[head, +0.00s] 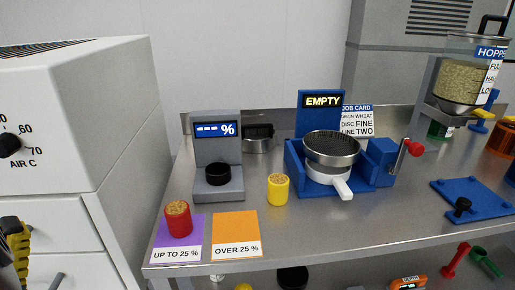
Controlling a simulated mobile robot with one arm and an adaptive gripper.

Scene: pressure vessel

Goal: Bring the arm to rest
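A dark part with a ribbed yellow strip (18,250) shows at the lower left edge in the head view. It looks like the end of my arm with my gripper, cut off by the frame. It is in front of the white cabinet and left of the bench, apart from everything on it. Its fingers cannot be made out, and nothing is seen held. The rest of my arm is out of view.
The steel bench (330,235) bears a red cup (178,218) on a purple card, a bare orange card (236,234), a yellow cup (278,190), a moisture meter (218,160), a blue sieve station (382,160) and a hopper (465,75). A white cabinet (75,110) stands left.

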